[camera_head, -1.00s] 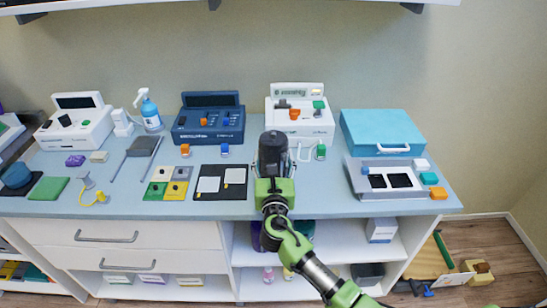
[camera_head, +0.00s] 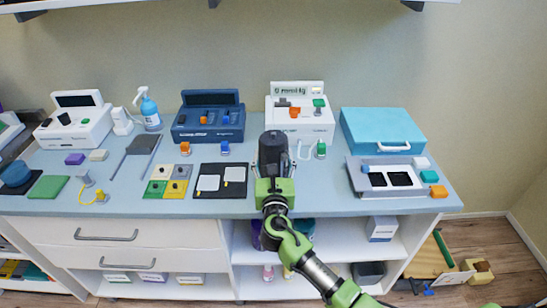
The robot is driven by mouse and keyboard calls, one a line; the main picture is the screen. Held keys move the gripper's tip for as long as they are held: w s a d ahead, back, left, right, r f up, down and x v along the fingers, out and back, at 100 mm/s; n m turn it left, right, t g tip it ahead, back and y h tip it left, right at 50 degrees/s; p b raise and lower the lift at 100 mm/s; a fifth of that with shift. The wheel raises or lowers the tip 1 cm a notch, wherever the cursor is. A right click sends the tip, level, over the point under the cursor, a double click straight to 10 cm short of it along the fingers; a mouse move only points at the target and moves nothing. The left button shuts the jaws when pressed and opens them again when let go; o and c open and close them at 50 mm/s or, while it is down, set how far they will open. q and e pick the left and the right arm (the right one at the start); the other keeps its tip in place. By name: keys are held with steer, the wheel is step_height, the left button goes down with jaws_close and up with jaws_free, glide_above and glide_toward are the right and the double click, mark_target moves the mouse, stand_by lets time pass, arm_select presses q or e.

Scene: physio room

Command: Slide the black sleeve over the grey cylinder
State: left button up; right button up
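My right gripper (camera_head: 273,158) is a black body on a green wrist. It hangs over the front middle of the counter, in front of the white assembly box (camera_head: 300,130). Its fingertips are mostly hidden by its own body, so I cannot tell whether it holds anything. I cannot make out the black sleeve with certainty; a small black piece (camera_head: 65,119) sits on the white device at the far left. My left gripper is not in view.
A dark blue box (camera_head: 209,122), a black tray (camera_head: 220,182) with white squares and a turquoise case (camera_head: 382,131) are on the counter (camera_head: 330,200). A light grey tray (camera_head: 375,192) with black squares lies at the right. Bare counter lies between it and my gripper.

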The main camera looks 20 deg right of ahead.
stand_by(0.4)
steer(key=o, duration=1.4)
steer(key=shift+f, duration=0.1)
